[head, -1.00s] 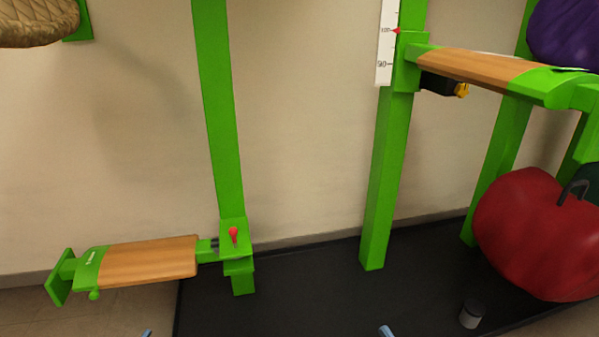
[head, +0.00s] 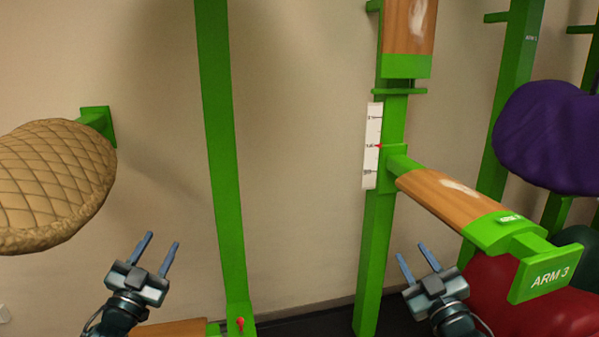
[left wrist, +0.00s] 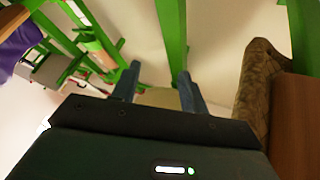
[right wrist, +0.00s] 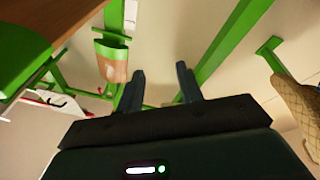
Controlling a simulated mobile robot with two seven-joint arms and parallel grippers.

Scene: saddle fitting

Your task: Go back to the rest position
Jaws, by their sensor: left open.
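My left gripper (head: 158,256) is raised at the lower left of the head view. Its two blue fingers are apart with nothing between them; they also show in the left wrist view (left wrist: 158,85). My right gripper (head: 414,261) is raised at the lower right of the head view, in front of a green post and below the wood-topped arm marked ARM 3 (head: 445,197). Its blue fingers are apart and empty, as the right wrist view (right wrist: 160,82) also shows. Neither gripper appears to touch anything.
A tan quilted saddle pad (head: 50,185) is at the left. A green post (head: 220,150) stands between my grippers. A purple bundle (head: 550,138) and a red bundle (head: 555,305) are at the right. A scale strip (head: 372,145) is on the right post. The wall between the posts is clear.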

